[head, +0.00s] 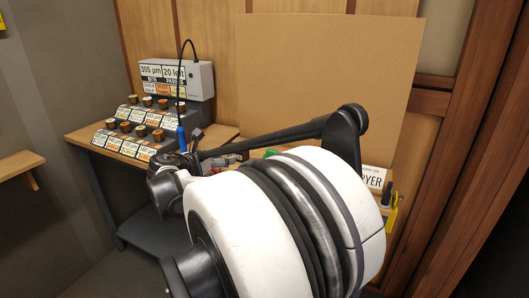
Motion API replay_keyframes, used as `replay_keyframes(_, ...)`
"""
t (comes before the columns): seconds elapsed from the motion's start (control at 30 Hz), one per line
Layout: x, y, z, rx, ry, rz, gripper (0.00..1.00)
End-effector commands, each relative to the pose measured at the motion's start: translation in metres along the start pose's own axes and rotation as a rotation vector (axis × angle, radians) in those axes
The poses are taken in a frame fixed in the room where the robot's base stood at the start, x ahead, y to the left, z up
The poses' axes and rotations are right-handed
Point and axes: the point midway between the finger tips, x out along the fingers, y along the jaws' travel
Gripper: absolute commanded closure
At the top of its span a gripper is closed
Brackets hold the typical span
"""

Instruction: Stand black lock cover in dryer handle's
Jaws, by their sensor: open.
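A white label ending in "YER" (372,179) marks the dryer at the right, mostly hidden behind my white arm. Beside it are a black upright part (387,195) and a yellow part (392,217); I cannot tell whether either is the lock cover or the handle. My gripper (197,141) shows as small dark parts over the bench, left of my arm and well apart from the dryer label. It is open, and I see nothing held in it. No black lock cover can be made out clearly.
A wooden bench (88,134) at the left holds several labelled blocks with round brown pieces. A grey box (199,80) reading "305 µm" and "20 left" stands behind them. A blue tool (181,136) hangs on a black cable. A brown board (300,70) leans behind.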

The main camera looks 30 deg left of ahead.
Motion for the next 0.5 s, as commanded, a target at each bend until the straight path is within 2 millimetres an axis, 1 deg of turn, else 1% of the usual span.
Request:
replay_keyframes(0.03, -0.003, 0.006, -0.006, -0.012, -0.007, 0.007, 0.32)
replay_keyframes(0.07, -0.003, 0.008, -0.008, -0.016, -0.009, 0.009, 0.32)
replay_keyframes(0.17, 0.005, 0.010, -0.010, -0.021, -0.012, 0.010, 0.32)
replay_keyframes(0.5, 0.064, 0.009, -0.009, -0.019, -0.010, 0.008, 0.32)
